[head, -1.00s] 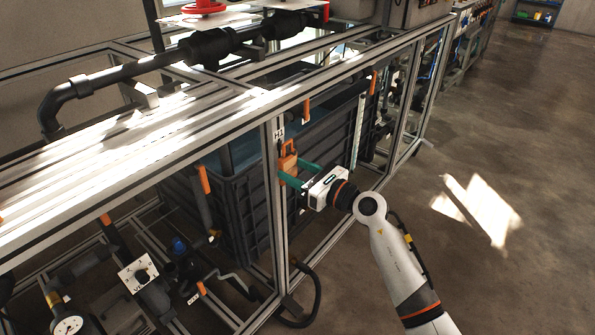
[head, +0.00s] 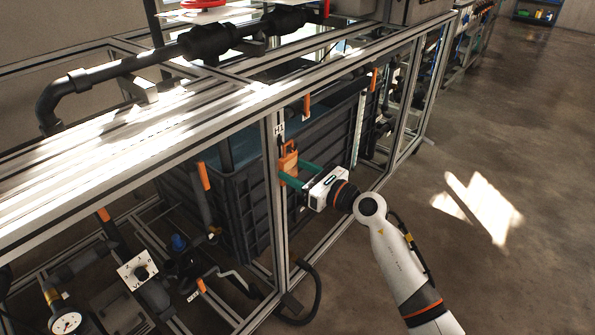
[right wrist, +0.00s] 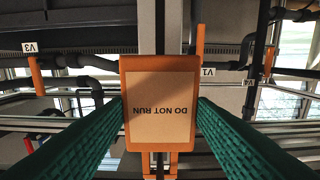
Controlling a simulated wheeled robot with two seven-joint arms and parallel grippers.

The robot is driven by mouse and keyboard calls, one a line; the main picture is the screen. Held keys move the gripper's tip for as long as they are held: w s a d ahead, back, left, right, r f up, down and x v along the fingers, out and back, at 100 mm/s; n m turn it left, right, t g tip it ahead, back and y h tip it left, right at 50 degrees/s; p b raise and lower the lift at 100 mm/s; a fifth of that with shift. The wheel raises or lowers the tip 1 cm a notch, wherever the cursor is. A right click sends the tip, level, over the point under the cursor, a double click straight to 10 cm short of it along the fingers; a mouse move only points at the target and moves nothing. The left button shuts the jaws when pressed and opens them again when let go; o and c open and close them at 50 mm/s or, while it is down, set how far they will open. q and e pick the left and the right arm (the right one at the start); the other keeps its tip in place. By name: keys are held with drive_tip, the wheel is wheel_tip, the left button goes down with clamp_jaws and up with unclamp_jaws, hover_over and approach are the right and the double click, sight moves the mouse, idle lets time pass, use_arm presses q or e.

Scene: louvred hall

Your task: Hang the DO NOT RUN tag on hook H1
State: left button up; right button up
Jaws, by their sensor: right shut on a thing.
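The orange DO NOT RUN tag (head: 288,163) is at the upright metal post, just below the H1 label (head: 279,129). My right gripper (head: 294,174) is shut on it with its green fingers. In the right wrist view the tag (right wrist: 160,105) appears upside down, with a finger at each side edge. Its narrower orange upper part (right wrist: 160,160) lies at the bottom of that view, in front of the post. Hook H1 is not clearly distinguishable there, and I cannot tell whether the tag's loop is around it. My left gripper is not in view.
The metal frame (head: 150,138) surrounds a dark ribbed tank (head: 240,215). Other orange parts (head: 203,176) stand along the frame. Pipes, a dial plate (head: 138,271) and a gauge (head: 65,321) are at lower left. The floor (head: 490,130) at right is open.

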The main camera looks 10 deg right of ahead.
idle(0.3)
drive_tip(key=o, duration=1)
drive_tip(key=p+v, duration=0.1)
drive_tip(key=v, duration=0.6)
drive_tip(key=v, duration=1.2)
drive_tip(key=shift+b, duration=0.4)
